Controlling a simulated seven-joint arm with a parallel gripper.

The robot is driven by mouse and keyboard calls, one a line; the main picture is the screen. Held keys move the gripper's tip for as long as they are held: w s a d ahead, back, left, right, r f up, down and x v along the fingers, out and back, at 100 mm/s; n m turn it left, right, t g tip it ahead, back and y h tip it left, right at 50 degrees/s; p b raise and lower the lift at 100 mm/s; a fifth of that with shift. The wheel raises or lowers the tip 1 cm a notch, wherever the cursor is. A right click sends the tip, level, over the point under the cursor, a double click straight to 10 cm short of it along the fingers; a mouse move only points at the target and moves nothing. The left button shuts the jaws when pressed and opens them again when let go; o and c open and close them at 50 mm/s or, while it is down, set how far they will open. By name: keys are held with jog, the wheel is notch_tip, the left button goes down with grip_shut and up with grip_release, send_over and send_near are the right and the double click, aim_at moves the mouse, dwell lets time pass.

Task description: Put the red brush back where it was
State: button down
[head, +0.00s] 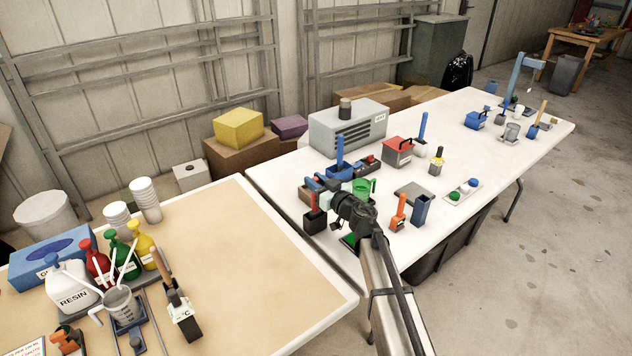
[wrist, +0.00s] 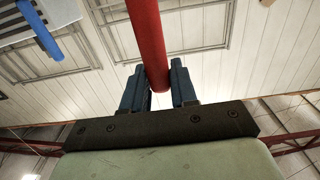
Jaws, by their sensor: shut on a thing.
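My gripper (head: 322,186) is over the near left part of the white table. In the wrist view my gripper (wrist: 157,74) has its two blue fingers shut on the red handle of the red brush (wrist: 147,30). In the head view the red brush (head: 315,203) shows as a short red handle just below the fingers. A dark block (head: 315,222) is directly under the handle. I cannot tell whether it is the brush's head or a holder, or whether it touches the table. The brush's lower end is out of the wrist view.
A green cup (head: 362,188) stands close right of my gripper. A blue caddy (head: 341,172) with an upright blue handle is behind. An orange tool (head: 398,214) and a blue open box (head: 421,211) stand to the right. The tan table (head: 255,260) has free room at left.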

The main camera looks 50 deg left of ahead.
jog(key=c, duration=0.9)
grip_release()
jog(key=shift+r, duration=0.1)
